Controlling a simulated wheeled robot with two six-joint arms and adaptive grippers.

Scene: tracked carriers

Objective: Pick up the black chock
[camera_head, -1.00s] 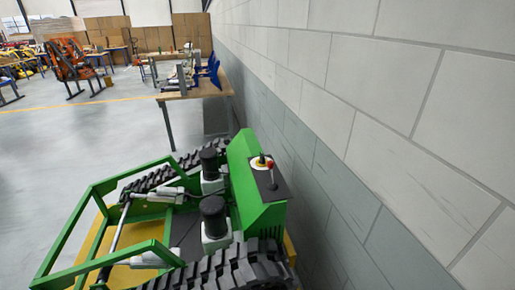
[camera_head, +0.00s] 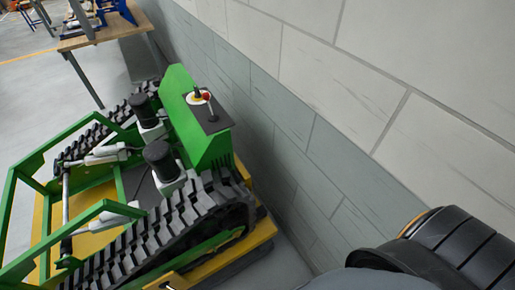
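I cannot make out a black chock for certain in the head view. A green tracked carrier (camera_head: 205,148) with black rubber tracks (camera_head: 165,235) stands on a yellow base beside the wall. Any chock at its tracks is hidden or too dark to tell apart. Neither of my grippers shows. A dark rounded part with an orange edge, probably a link of my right arm, fills the lower right corner.
A grey block wall (camera_head: 330,110) runs along the right, close to the carrier. A wooden-topped workbench (camera_head: 105,32) stands behind it. Grey floor (camera_head: 35,105) is open to the left.

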